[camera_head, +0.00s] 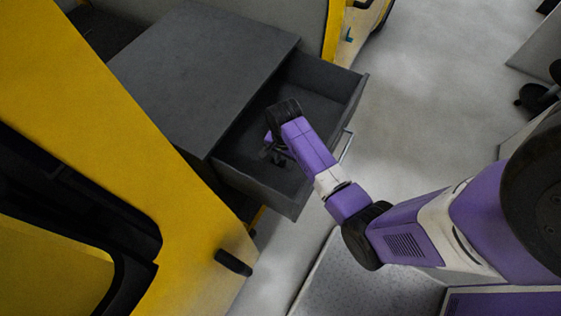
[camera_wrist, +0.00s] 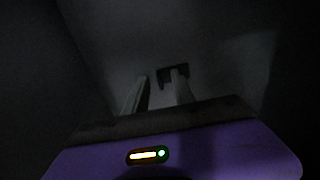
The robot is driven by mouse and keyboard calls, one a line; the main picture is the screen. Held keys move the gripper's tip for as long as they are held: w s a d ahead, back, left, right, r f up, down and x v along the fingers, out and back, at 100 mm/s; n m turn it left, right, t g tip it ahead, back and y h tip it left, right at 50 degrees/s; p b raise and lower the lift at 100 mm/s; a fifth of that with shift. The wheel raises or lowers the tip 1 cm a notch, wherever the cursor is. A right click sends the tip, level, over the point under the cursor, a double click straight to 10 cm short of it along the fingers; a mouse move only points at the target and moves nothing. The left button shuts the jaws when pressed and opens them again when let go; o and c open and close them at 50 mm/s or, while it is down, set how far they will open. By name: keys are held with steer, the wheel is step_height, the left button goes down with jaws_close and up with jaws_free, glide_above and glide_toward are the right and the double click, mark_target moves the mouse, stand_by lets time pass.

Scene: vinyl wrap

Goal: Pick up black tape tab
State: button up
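A small dark tab (camera_wrist: 174,68), seemingly the black tape tab, lies on the grey drawer floor in the wrist view. My gripper (camera_wrist: 160,78) is open, its two fingers apart. The right finger overlaps the tab in that view, and the left finger is to the left of it. I cannot tell whether either finger touches the tab. In the head view my gripper (camera_head: 272,152) reaches down inside the open drawer (camera_head: 258,188). The tab cannot be made out in the head view.
The drawer walls stand around my gripper. A dark grey cabinet top (camera_head: 195,75) is to the left. A yellow vehicle door (camera_head: 120,120) fills the left side. Clear grey floor (camera_head: 430,90) lies right of the drawer. The drawer interior is dim.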

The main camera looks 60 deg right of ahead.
jaws_close()
steer(key=shift+r, duration=0.1)
